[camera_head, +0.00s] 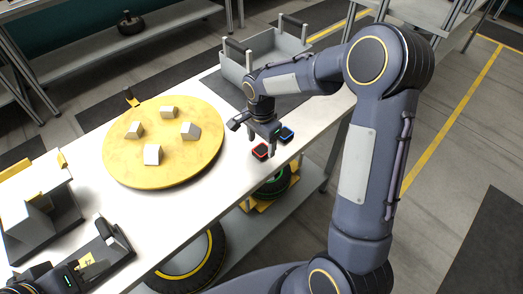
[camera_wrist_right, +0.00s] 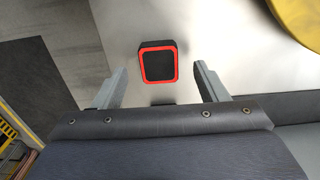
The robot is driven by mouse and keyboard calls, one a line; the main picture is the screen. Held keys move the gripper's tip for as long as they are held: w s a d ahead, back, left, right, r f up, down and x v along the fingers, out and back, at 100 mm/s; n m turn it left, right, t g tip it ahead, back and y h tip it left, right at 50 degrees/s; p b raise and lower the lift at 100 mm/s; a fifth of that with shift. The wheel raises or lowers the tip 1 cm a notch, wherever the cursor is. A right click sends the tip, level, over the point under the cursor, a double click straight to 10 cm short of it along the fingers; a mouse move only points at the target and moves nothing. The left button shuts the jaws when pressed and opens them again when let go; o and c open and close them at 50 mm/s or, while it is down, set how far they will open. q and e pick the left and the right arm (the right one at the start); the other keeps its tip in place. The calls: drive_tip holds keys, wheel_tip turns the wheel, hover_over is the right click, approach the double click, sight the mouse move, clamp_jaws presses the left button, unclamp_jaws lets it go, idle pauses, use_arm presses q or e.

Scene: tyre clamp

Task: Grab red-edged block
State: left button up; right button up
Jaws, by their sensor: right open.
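The red-edged block (camera_head: 261,151) is a small dark block with a red rim, lying on the white table near its right front edge. In the right wrist view the red-edged block (camera_wrist_right: 158,65) lies between and beyond the two fingertips, with a gap on both sides. My right gripper (camera_head: 259,146) is open and points down right above the block; its fingers also show in the right wrist view (camera_wrist_right: 162,84). My left gripper (camera_head: 106,240) is at the lower left, away from the block; its jaw state is unclear.
A blue-edged block (camera_head: 286,135) lies close beside the red-edged one. A yellow round turntable (camera_head: 120,172) with several pale blocks is to the left. A grey handled crate (camera_head: 236,72) stands behind. A grey fixture (camera_head: 44,222) stands at the left. Tyres sit below the table.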

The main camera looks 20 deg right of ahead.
sight(262, 152)
drive_tip(key=shift+f, duration=1.2)
drive_tip(key=c, duration=1.1)
drive_tip(key=shift+o, duration=0.2)
drive_tip(key=shift+r, duration=0.1)
